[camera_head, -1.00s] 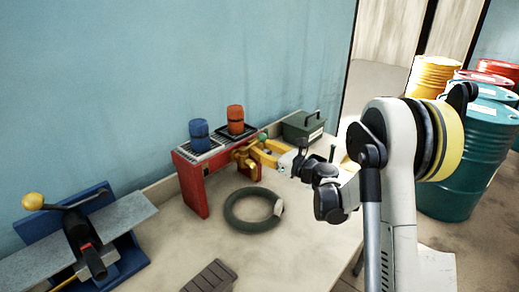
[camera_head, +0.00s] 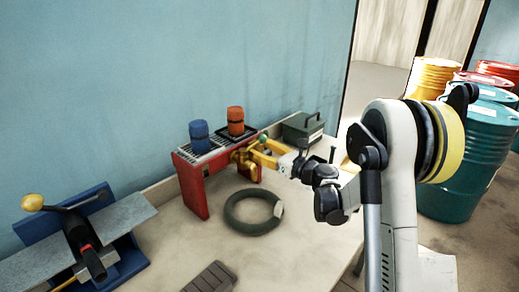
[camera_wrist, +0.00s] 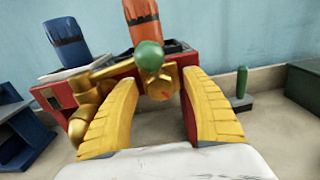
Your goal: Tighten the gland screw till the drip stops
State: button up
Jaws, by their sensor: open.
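The brass gland screw (camera_wrist: 160,86), a hex-shaped fitting with a small red mark, sits on the front of the red stand (camera_head: 192,185), below a green ball knob (camera_wrist: 149,55). In the wrist view, my gripper (camera_wrist: 163,78) is open. Its yellow fingers stand on either side of the screw, with visible gaps. The head view shows my gripper (camera_head: 262,153) beside the brass valve (camera_head: 243,157) at the stand's right end; contact cannot be told there. No drip can be made out.
A blue canister (camera_head: 200,135) and an orange canister (camera_head: 236,120) stand on top of the stand. A dark hose ring (camera_head: 253,228) lies in front. A green box (camera_head: 303,127) is behind my gripper. A blue clamp device (camera_head: 85,235) stands at the left.

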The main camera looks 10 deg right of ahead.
jog(key=v, duration=1.2)
jog(key=s+d+r+m+t+h, duration=0.1)
jog(key=d+r+m+t+h, duration=0.1)
jog(key=r+m+h, duration=0.6)
jog(key=s+d+r+m+t+h, duration=0.2)
jog(key=d+r+m+t+h, duration=0.15)
jog(key=r+m, duration=0.9)
jog(key=s+a+f+m+g, duration=0.4)
jog(key=s+f+m, duration=0.3)
jog(key=s, duration=0.2)
jog(key=s+a+f+m+g+y, duration=0.1)
jog(key=s+a+f+m+g, duration=0.3)
jog(key=s+f+m, duration=0.3)
jog(key=s+a+f+m+g, duration=0.4)
jog(key=s+f+m, duration=0.3)
jog(key=s, duration=0.3)
jog(key=shift+s+a+m+g, duration=0.2)
jog(key=shift+s+m+g, duration=0.15)
jog(key=shift+m+g, duration=0.3)
